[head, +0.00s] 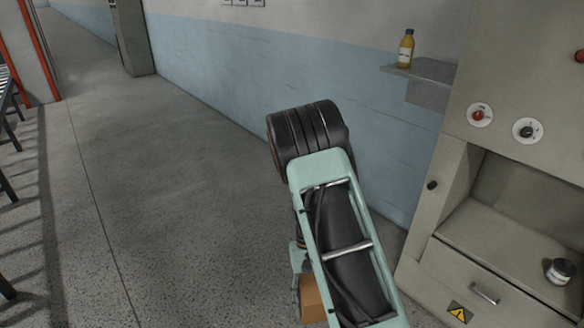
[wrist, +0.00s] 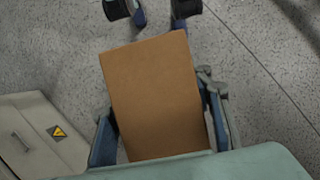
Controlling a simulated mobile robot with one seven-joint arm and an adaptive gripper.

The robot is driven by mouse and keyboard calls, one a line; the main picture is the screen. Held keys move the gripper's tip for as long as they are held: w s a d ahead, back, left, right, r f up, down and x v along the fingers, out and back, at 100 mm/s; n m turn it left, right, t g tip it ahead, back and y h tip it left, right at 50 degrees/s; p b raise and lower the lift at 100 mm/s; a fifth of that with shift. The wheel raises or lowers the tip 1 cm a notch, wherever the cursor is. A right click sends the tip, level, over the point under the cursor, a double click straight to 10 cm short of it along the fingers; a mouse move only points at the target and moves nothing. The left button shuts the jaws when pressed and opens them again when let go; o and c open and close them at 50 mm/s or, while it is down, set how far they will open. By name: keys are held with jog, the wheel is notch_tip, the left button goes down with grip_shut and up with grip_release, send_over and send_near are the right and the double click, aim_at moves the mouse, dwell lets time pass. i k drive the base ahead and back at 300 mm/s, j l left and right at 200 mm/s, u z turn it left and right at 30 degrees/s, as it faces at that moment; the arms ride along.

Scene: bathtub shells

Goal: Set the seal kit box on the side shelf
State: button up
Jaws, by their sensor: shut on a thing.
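A plain brown cardboard box, which I take to be the seal kit box (wrist: 158,90), fills the middle of the wrist view. My gripper (wrist: 160,118) is shut on it, with one finger at each side. In the head view the box (head: 312,300) shows only partly, low at the bottom, mostly hidden behind my arm. The side shelf (head: 438,70) is a small grey metal ledge on the wall at the upper right of the head view. The box is well apart from it, lower and nearer to me.
A yellow bottle (head: 406,48) stands on the shelf's left part; its right part is bare. A beige cabinet (head: 455,190) with knobs, an open recess and a drawer stands right of my arm. A jar (head: 560,271) sits in the recess.

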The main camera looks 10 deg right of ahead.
aim_at(427, 73)
jog(key=i+z, duration=0.35)
jog(key=i, duration=0.2)
jog(key=i+j+z, duration=0.15)
jog(key=i+z, duration=0.2)
jog(key=i, duration=0.25)
jog(key=i+j+z, duration=0.35)
jog(key=i, duration=0.15)
jog(key=i+l, duration=0.05)
